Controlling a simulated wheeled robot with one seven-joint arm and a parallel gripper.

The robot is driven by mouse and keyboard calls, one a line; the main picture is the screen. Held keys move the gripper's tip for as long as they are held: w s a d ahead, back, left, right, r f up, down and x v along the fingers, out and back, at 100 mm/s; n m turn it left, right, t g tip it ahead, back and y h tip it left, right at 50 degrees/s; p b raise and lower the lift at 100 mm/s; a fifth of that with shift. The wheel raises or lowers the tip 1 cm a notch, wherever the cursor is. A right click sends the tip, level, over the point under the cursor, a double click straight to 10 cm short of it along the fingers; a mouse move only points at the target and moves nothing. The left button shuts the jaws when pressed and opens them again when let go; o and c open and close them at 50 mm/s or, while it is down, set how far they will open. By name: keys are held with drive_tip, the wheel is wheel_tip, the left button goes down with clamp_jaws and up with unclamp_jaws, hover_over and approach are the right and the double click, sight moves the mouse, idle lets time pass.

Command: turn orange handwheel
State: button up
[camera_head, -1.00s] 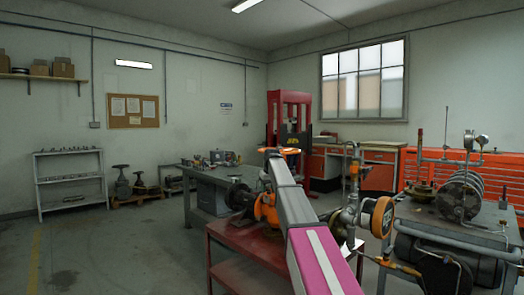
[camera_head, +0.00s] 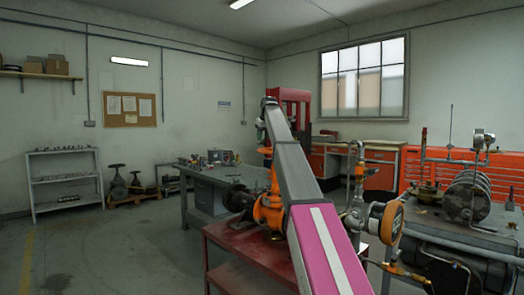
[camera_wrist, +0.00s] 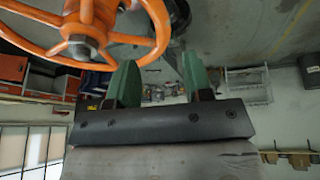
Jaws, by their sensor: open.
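The orange handwheel (camera_wrist: 158,28) fills the upper left of the wrist view, with its spokes and grey hub nut showing. My gripper (camera_wrist: 160,66) is open and empty, its two green fingers apart. The left finger overlaps the near edge of the wheel rim in the picture. I cannot tell if they touch. The right finger is clear of the rim. In the head view the orange valve body (camera_head: 268,212) stands on a red table.
The red table (camera_head: 228,240) carries the valve. A grey workbench (camera_head: 205,192) stands behind it. The floor at left is open.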

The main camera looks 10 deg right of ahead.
drive_tip(key=x, duration=0.8)
drive_tip(key=shift+r, duration=0.1)
clamp_jaws()
